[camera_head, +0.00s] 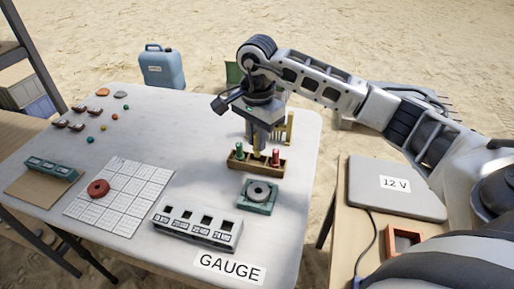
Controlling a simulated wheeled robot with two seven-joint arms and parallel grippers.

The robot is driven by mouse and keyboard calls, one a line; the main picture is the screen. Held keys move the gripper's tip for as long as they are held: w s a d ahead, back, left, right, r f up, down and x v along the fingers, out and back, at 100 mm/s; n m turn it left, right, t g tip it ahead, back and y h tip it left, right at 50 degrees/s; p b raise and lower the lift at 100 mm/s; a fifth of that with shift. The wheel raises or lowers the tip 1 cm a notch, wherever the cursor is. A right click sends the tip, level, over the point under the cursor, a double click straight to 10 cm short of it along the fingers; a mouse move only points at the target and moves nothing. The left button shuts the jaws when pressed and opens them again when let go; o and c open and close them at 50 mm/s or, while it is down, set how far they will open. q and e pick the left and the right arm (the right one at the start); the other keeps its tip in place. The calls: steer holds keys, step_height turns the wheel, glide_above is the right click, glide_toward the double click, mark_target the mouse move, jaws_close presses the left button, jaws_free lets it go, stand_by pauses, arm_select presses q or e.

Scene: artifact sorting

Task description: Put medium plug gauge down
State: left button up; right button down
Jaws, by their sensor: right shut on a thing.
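My right gripper (262,146) points down over a small wooden rack (240,166) on the pale table. It is shut on a yellow plug gauge, the middle one, which is mostly hidden by the fingers. The gauge's lower end is at the middle of the rack; I cannot tell whether it is seated in its hole. A green plug gauge (239,151) stands at the rack's left and a red plug gauge (276,157) at its right, close beside the fingers. My left gripper is out of view.
In front of the rack are a green block with a grey ring (258,192) and a grey gauge block with square holes (197,225). Yellow upright pieces (289,127) stand behind. A white grid sheet (120,197) bears a red disc (98,188). A laptop-like case (397,188) lies right.

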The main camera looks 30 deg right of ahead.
steer(key=w+f, duration=0.1)
steer(key=d+f, duration=0.1)
steer(key=shift+w+f, duration=0.35)
steer(key=shift+w, duration=0.05)
steer(key=shift+f, duration=1.4)
steer(key=shift+f, duration=0.1)
steer(key=shift+f, duration=0.15)
steer(key=c, duration=1.4)
jaws_free()
step_height(320, 180, up, 13)
steer(key=shift+f, duration=0.2)
